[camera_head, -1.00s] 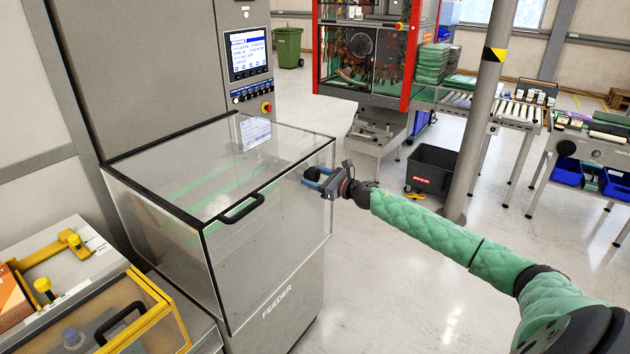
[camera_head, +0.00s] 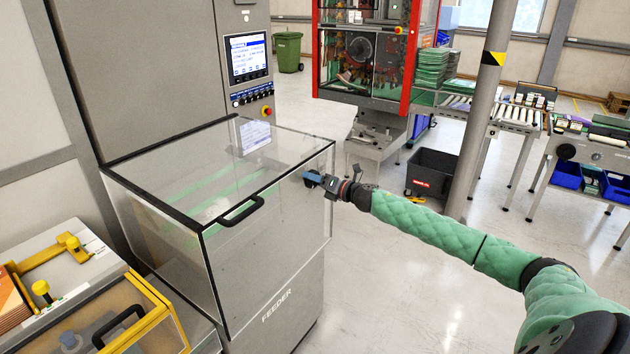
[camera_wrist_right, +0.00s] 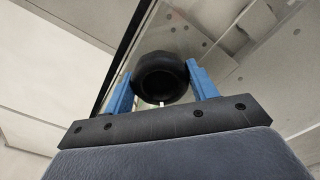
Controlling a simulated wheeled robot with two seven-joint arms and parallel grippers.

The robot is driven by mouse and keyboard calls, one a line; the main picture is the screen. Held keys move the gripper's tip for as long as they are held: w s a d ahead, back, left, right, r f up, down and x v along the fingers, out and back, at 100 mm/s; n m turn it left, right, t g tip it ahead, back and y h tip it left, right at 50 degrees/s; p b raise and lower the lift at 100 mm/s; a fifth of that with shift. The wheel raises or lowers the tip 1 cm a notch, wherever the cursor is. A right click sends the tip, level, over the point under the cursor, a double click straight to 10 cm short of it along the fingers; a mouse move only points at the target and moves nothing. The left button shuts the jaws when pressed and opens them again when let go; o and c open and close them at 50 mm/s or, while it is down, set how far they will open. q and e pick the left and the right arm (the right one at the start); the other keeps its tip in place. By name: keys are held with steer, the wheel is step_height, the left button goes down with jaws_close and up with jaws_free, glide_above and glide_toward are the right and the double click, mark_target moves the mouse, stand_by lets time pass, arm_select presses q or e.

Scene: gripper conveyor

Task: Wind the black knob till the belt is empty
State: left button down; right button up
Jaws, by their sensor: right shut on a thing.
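The black knob (camera_wrist_right: 160,77) sits on the side of the feeder and fills the space between my right gripper's blue fingers in the right wrist view. My right gripper (camera_head: 313,179) is shut on the knob at the right side of the feeder in the head view, where the fingers mostly hide it. The belt (camera_head: 205,193) shows as greenish strips through the feeder's clear cover (camera_head: 265,228); I cannot tell whether anything lies on it. My left gripper is not in view.
The clear cover is closed and has a black handle (camera_head: 242,211). A control panel (camera_head: 248,58) stands behind it. A yellow-framed box (camera_head: 160,322) is at the lower left. A grey pole (camera_head: 477,130) and a black crate (camera_head: 432,172) stand right of my gripper. Floor between is clear.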

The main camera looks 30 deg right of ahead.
steer(key=shift+m, duration=1)
steer(key=m, duration=0.2)
steer(key=shift+m+p, duration=0.3)
steer(key=m, duration=0.3)
steer(key=shift+d+m+p, duration=0.1)
steer(key=shift+m+p, duration=0.25)
steer(key=shift+m, duration=1.25)
steer(key=shift+m+p, duration=0.35)
steer(key=shift+m, duration=0.95)
steer(key=shift+f, duration=0.1)
steer(key=o, duration=0.8)
steer(key=shift+o, duration=0.9)
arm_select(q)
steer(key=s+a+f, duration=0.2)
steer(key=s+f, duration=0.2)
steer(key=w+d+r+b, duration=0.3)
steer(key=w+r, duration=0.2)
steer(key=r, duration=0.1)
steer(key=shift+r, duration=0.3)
arm_select(e)
steer(key=v, duration=0.7)
steer(key=shift+s, duration=0.4)
